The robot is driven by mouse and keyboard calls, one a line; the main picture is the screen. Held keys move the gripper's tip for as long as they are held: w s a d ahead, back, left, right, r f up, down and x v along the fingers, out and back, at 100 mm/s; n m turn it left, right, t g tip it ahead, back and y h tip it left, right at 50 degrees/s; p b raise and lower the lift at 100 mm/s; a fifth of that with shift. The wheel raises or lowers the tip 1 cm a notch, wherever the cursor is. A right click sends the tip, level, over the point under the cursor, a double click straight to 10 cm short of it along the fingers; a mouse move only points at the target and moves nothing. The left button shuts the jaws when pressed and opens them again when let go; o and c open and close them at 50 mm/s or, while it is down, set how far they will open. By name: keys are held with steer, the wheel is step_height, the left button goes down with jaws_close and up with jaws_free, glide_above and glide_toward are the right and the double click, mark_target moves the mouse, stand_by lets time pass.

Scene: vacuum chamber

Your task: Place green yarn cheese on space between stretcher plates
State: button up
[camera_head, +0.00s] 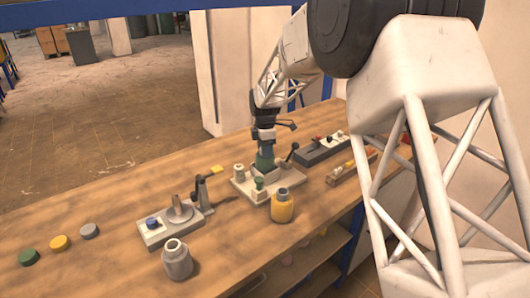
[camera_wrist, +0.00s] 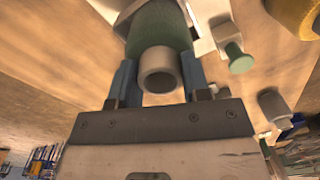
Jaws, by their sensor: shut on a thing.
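The green yarn cheese (camera_wrist: 160,28) has a pale tube (camera_wrist: 158,70) sticking out of its near end. My gripper (camera_wrist: 158,82) is shut on it, with blue-grey fingers on both sides of the tube. In the head view, the green yarn cheese (camera_head: 265,161) hangs upright below my gripper (camera_head: 264,148), over or at the back of a pale fixture (camera_head: 240,184). This fixture carries a small green knob (camera_head: 259,184), a pale post (camera_head: 239,170) and a dark lever (camera_head: 291,153). I cannot make out the stretcher plates clearly, nor whether the cheese touches the fixture.
A yellow jar (camera_head: 282,207) stands close in front of the fixture. A grey jar (camera_head: 177,260) and a grey device (camera_head: 160,231) with a lever stand to the left. A dark device (camera_head: 318,152) is at the right. Three round discs lie at far left, with bare wooden table (camera_head: 110,210) around.

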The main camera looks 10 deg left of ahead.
steer(key=shift+f, duration=0.65)
steer(key=shift+f, duration=0.15)
steer(key=o, duration=1.2)
steer(key=shift+o, duration=0.2)
step_height(320, 180, up, 12)
steer(key=shift+w, duration=0.1)
stand_by(0.3)
